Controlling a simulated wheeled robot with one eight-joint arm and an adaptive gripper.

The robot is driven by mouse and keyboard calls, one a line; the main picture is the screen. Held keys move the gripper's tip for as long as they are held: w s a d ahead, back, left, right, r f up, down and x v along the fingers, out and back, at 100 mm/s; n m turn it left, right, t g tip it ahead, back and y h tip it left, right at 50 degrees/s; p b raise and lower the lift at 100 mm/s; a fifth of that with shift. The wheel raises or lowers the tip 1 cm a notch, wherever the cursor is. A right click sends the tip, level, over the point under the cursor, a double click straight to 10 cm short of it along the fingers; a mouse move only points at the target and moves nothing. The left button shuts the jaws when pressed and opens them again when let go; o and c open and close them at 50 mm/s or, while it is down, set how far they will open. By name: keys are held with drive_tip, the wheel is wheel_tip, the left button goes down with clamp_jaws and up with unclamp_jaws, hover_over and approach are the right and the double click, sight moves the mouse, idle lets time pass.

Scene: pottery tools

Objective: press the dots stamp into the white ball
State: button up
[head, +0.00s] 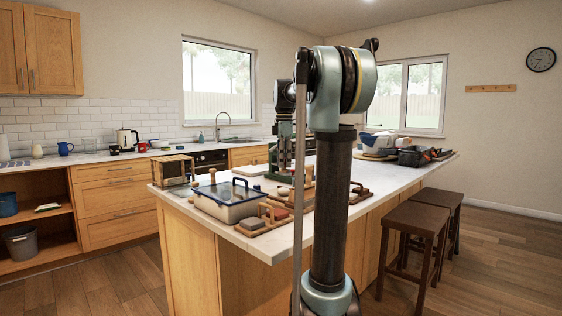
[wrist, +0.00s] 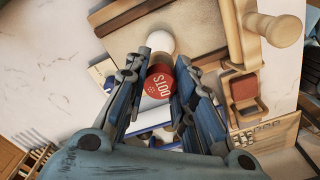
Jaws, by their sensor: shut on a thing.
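The dots stamp (wrist: 158,82) shows its round red top with white lettering "DOTS" in the wrist view. My gripper (wrist: 159,65) is shut on it, with a blue-grey finger on each side. The white ball (wrist: 161,41) lies on a beige board (wrist: 195,22), just beyond the stamp in the picture. The stamp's lower end is hidden, and I cannot tell whether it touches the ball or how high it is. In the head view my arm hides much of the work area, and I cannot make out the ball or stamp there.
A wooden tool with a rounded handle (wrist: 283,30) lies right of the ball. A wooden holder with a red block (wrist: 243,88) is nearby. On the island counter (head: 290,238) stand a clear blue-rimmed bin (head: 227,205) and a wooden box (head: 173,171). Stools (head: 415,222) stand at right.

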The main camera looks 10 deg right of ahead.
sight(284, 169)
drive_tip(key=shift+a+f, duration=0.1)
drive_tip(key=shift+f, duration=2.6)
drive_tip(key=shift+f, duration=0.6)
drive_tip(key=shift+r, duration=3.05)
